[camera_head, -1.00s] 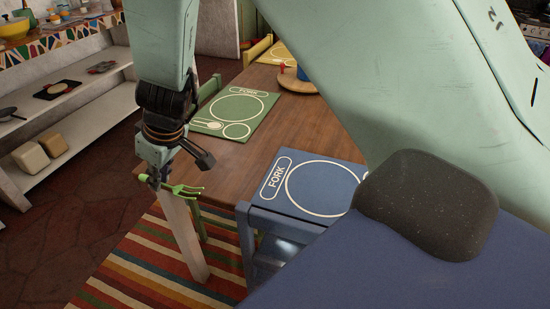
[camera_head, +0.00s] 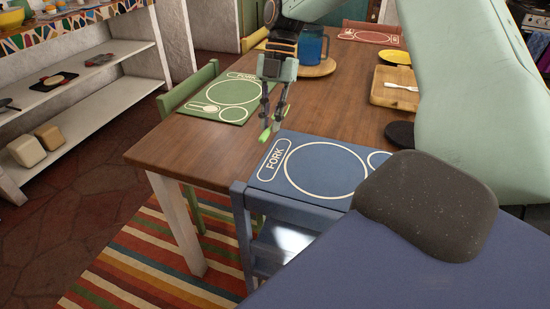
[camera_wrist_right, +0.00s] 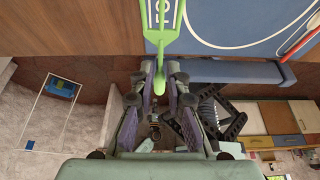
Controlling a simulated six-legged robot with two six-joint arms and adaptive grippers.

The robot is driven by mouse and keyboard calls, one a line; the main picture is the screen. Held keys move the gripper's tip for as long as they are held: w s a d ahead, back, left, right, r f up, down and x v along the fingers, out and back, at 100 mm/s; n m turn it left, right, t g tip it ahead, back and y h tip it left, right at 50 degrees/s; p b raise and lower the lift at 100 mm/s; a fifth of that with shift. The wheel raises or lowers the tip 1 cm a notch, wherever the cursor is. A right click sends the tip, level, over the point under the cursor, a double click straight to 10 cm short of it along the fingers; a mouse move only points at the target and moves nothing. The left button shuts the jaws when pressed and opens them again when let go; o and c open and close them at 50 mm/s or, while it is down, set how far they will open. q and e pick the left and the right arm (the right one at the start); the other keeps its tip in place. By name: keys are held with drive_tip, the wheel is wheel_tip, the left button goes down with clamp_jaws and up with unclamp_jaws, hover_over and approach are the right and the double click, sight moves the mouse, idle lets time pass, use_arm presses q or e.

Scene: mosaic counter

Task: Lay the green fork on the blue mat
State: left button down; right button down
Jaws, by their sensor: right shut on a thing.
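My right gripper (camera_head: 275,122) points down over the table's left side, at the far left corner of the blue mat (camera_head: 326,194). It is shut on the green fork (camera_head: 265,136), which shows end-on in the head view. In the right wrist view the fork (camera_wrist_right: 162,32) extends away from the fingers (camera_wrist_right: 160,78), its tines over the mat's FORK label (camera_head: 272,157). The handle end sits between the fingers. The blue mat (camera_wrist_right: 222,22) fills the upper right there. Whether the fork touches the mat I cannot tell. My left gripper is out of sight.
A green mat (camera_head: 207,97) lies left of the gripper. A blue mug (camera_head: 313,45) stands on a round board behind it. A wooden tray (camera_head: 383,94) holds a pale fork. A blue chair (camera_head: 242,208) stands at the near edge. A slim red thing (camera_wrist_right: 300,45) shows over the mat.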

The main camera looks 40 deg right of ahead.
drive_tip(key=shift+s+f, duration=0.1)
drive_tip(key=shift+f, duration=0.15)
drive_tip(key=b, duration=0.2)
hover_over(271, 165)
drive_tip(key=d, duration=0.1)
drive_tip(key=f, duration=0.5)
drive_tip(key=shift+w+d+f, duration=0.1)
drive_tip(key=shift+w+f, duration=0.1)
drive_tip(key=shift+f, duration=0.1)
drive_tip(key=shift+w+f, duration=0.1)
drive_tip(key=shift+f, duration=0.55)
drive_tip(key=shift+a+f+b, duration=0.2)
drive_tip(key=shift+f+b, duration=0.3)
drive_tip(key=shift+f, duration=0.65)
drive_tip(key=shift+d+f, duration=0.1)
drive_tip(key=shift+f, duration=0.1)
drive_tip(key=shift+f, duration=0.15)
drive_tip(key=c, duration=1.3)
unclamp_jaws()
drive_tip(key=shift+c, duration=0.2)
